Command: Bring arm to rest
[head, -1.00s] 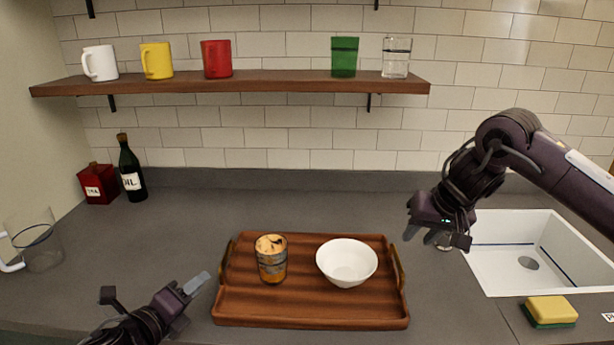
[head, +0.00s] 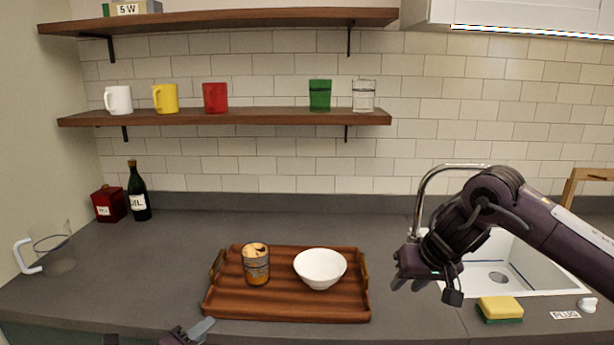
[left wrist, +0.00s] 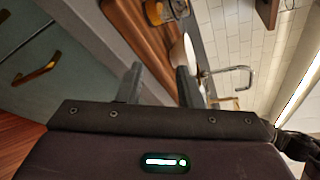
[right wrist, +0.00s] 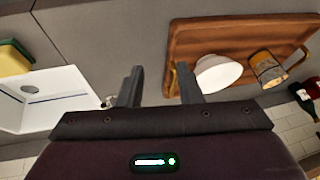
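My right gripper (head: 425,279) is in the air over the counter, between the wooden tray and the sink. In the right wrist view its two fingers (right wrist: 160,85) are apart with nothing between them. My left gripper (head: 200,332) is low at the bottom edge of the head view, in front of the tray, and mostly cut off. In the left wrist view its fingers (left wrist: 160,82) are apart and empty. Neither gripper touches any object.
The tray (head: 290,309) holds a can-like cup (head: 256,266) and a white bowl (head: 320,268). The sink (head: 540,283), faucet (head: 419,205) and sponge (head: 499,309) are at right. A glass pitcher (head: 55,250), bottle (head: 138,192) and red box (head: 109,205) stand at left.

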